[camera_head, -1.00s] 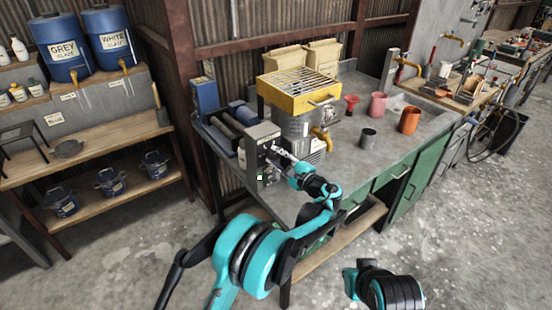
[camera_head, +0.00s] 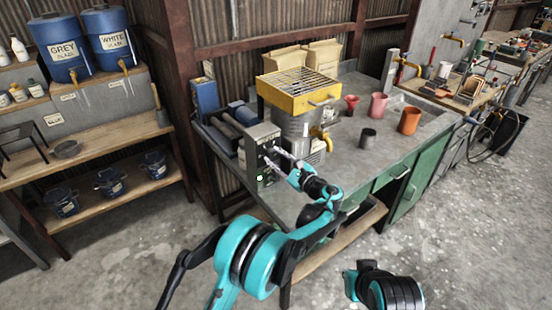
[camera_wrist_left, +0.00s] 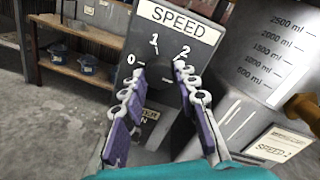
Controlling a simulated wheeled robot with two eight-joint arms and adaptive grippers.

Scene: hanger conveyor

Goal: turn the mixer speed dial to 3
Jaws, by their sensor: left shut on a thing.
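The mixer control box (camera_head: 259,150) is a grey upright box on the near left end of the workbench. In the left wrist view its face carries a SPEED label (camera_wrist_left: 178,20), with the numbers 0, 1 and 2 in an arc. The dark dial (camera_wrist_left: 160,73) sits below these numbers, partly covered by the fingers. My left gripper (camera_wrist_left: 158,74) is shut on the dial, one finger on each side. In the head view the left gripper (camera_head: 268,158) reaches the box front from the right. The 3 mark and the dial's pointer are not visible.
A metal mixer bucket (camera_head: 297,128) with a yellow-framed sieve (camera_head: 299,88) stands beside the box. A brass tap (camera_wrist_left: 303,108) and a paper note (camera_wrist_left: 283,146) show right of the fingers. Cups stand farther right on the bench (camera_head: 345,155).

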